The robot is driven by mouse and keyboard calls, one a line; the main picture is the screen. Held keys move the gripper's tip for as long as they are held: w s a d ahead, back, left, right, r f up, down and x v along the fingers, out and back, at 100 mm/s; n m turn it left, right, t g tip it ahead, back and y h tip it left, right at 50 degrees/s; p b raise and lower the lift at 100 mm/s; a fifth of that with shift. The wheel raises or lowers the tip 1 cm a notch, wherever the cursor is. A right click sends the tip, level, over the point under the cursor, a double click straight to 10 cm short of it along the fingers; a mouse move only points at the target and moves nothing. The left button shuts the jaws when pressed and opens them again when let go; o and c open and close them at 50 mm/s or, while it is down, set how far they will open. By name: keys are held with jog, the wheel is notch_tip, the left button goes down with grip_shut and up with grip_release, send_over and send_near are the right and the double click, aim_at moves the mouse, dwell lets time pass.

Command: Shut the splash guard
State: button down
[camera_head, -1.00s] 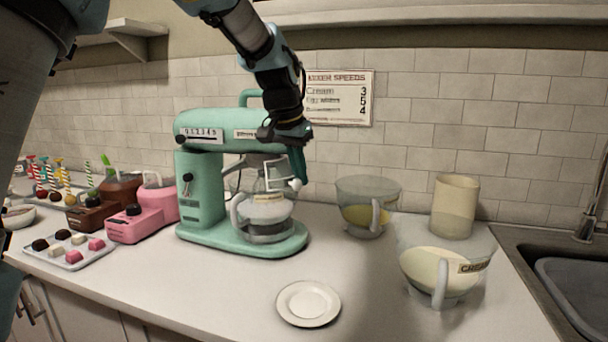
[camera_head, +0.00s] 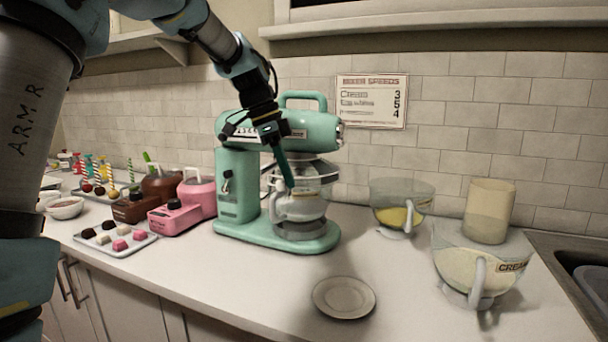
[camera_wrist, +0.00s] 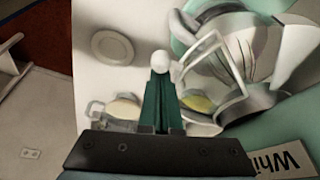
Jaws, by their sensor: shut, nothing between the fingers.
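The teal stand mixer (camera_head: 238,185) stands on the counter with a clear bowl (camera_head: 300,213) under its head. The splash guard is a clear piece around the top of the bowl (camera_head: 312,172). In the wrist view a pale frame (camera_wrist: 238,88), apparently part of the guard, stands out just right of my fingers. My gripper (camera_head: 290,184) points down in front of the mixer, at the bowl's left side. Its green fingers (camera_wrist: 161,66) are together with a white tip and hold nothing. Whether they touch the frame cannot be told.
A small white plate (camera_head: 343,298) lies on the counter in front. A bowl with yellow contents (camera_head: 402,204) and a cream bowl (camera_head: 474,268) stand right of the mixer. Pink (camera_head: 178,217) and brown small machines and a sweets tray (camera_head: 140,243) are on the left.

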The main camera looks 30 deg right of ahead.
jog(key=w+a+m, duration=0.1)
jog(key=w+a+m+p, duration=0.1)
jog(key=shift+w+r+m+g+y+p, duration=0.15)
jog(key=shift+w+m+g+y+p, duration=0.15)
jog(key=shift+m, duration=0.1)
jog(key=shift+w+a+m+g+p, duration=0.15)
jog(key=shift+w+a+m+p, duration=0.2)
jog(key=shift+w+m, duration=0.15)
jog(key=shift+w+a+m+g+p, duration=0.15)
jog(key=shift+w+a+m+p, duration=0.15)
jog(key=shift+w+m, duration=0.2)
jog(key=shift+w+a+p, duration=0.25)
jog(key=shift+w+p, duration=0.25)
jog(key=shift+w, duration=0.35)
